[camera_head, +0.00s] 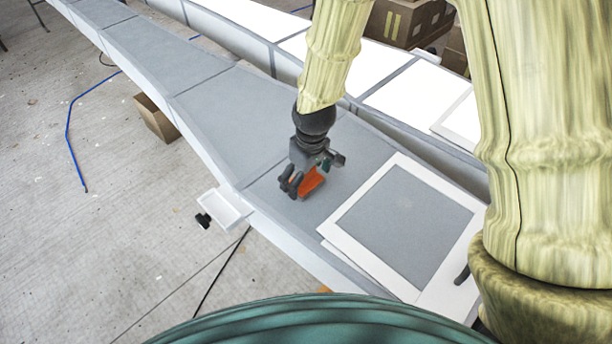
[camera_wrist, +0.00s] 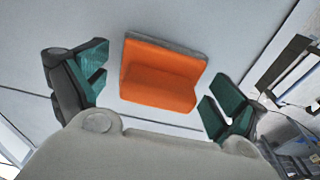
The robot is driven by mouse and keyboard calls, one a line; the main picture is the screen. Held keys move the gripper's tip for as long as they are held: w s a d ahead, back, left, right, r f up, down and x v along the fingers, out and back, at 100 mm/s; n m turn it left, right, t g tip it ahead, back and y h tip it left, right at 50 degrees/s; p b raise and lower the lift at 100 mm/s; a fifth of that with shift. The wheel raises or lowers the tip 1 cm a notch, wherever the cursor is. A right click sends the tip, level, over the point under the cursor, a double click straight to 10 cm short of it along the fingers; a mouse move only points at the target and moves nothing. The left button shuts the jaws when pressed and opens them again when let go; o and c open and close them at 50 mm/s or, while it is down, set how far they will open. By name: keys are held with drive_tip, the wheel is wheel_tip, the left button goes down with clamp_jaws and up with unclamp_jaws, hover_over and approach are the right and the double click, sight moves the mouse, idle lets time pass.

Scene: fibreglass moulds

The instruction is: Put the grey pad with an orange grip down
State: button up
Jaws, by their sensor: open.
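The grey pad with an orange grip (camera_head: 309,182) rests on the grey mould surface (camera_head: 360,148) in the head view. In the wrist view the pad (camera_wrist: 160,75) lies between my fingers, its orange grip facing the camera and a grey edge showing along its far side. My gripper (camera_head: 312,172) is open over the pad. In the wrist view my gripper (camera_wrist: 155,92) has its teal fingertips spread wide, with clear gaps on both sides of the orange grip. The pad's underside is hidden.
A white square frame (camera_head: 345,222) lies on the mould to the right of the pad. A small white tray (camera_head: 225,207) sticks out at the mould's near edge. A cardboard box (camera_head: 156,118) stands on the floor at left. Bare mould surface extends to the upper left.

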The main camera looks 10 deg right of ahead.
sight(309, 183)
wheel_tip(309, 183, up, 12)
drive_tip(key=s+b, duration=0.1)
drive_tip(key=b, duration=0.1)
drive_tip(key=shift+d, duration=0.35)
idle(0.5)
drive_tip(key=shift+r, duration=0.1)
idle(0.3)
